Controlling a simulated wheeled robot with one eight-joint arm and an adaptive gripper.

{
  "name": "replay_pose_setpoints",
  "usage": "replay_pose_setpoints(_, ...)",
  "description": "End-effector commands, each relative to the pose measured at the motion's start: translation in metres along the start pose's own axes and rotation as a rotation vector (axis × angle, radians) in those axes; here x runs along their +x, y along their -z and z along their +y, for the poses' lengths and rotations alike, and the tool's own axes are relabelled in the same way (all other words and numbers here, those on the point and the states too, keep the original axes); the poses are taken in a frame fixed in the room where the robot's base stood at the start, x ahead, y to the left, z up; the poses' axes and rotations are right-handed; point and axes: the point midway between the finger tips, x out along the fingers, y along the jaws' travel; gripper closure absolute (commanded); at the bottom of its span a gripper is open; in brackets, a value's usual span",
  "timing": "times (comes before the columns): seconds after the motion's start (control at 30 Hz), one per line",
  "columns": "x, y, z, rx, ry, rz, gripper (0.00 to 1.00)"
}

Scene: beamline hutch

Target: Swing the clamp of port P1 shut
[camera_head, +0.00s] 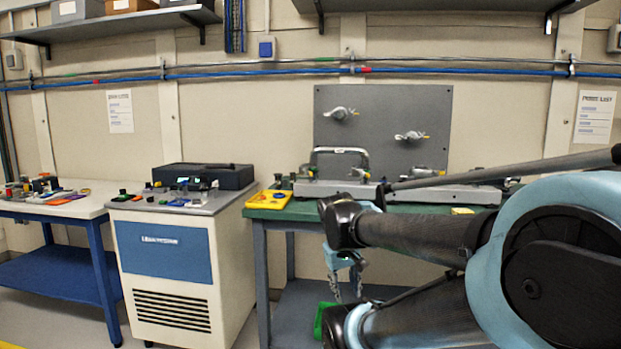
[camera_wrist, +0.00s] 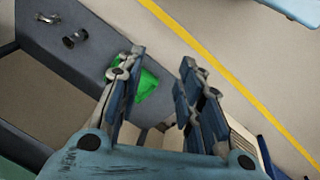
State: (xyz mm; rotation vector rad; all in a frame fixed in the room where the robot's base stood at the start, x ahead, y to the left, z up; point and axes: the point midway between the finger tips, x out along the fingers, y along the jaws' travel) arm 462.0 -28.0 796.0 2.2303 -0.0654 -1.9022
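A grey upright panel (camera_head: 382,110) stands at the back of the green workbench. Two silver clamp-like fittings stick out of it, one at the upper left (camera_head: 340,113) and one lower at the right (camera_head: 411,136). More small metal fittings (camera_head: 361,173) sit on the long grey housing (camera_head: 330,188) below. I cannot read any port label, so I cannot tell which is P1 or how its clamp stands. My gripper (camera_head: 346,290) hangs low in front of the bench, apart from the fittings. In the wrist view my gripper (camera_wrist: 160,68) is open and empty, fingers apart.
A green object (camera_wrist: 147,85) lies below my gripper. Small metal parts (camera_wrist: 75,39) lie on a dark surface there. A yellow tray (camera_head: 267,199) is on the bench's left end. A white cabinet (camera_head: 172,298) and a blue-legged table (camera_head: 80,211) stand left.

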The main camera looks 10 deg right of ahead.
Motion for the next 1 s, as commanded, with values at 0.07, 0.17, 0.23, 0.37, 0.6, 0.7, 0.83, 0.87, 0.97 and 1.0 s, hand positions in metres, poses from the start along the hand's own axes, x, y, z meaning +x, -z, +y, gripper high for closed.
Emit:
replay_pose_setpoints(0.07,-0.011,0.02,0.012,-0.048,-0.069,-0.01,0.67)
replay_pose_setpoints(0.17,-0.024,0.044,0.027,-0.101,-0.163,-0.021,0.67)
replay_pose_setpoints(0.23,-0.033,0.063,0.036,-0.135,-0.229,-0.026,0.67)
replay_pose_setpoints(0.37,-0.05,0.101,0.048,-0.194,-0.353,-0.03,0.67)
replay_pose_setpoints(0.6,-0.085,0.176,0.054,-0.286,-0.585,-0.015,0.67)
replay_pose_setpoints(0.7,-0.1,0.209,0.05,-0.317,-0.682,-0.002,0.67)
replay_pose_setpoints(0.83,-0.12,0.25,0.037,-0.35,-0.808,0.024,0.67)
replay_pose_setpoints(0.87,-0.124,0.26,0.033,-0.357,-0.837,0.032,0.67)
replay_pose_setpoints(0.97,-0.139,0.29,0.017,-0.375,-0.934,0.059,0.67)
replay_pose_setpoints(1.0,-0.145,0.302,0.009,-0.381,-0.971,0.071,0.67)
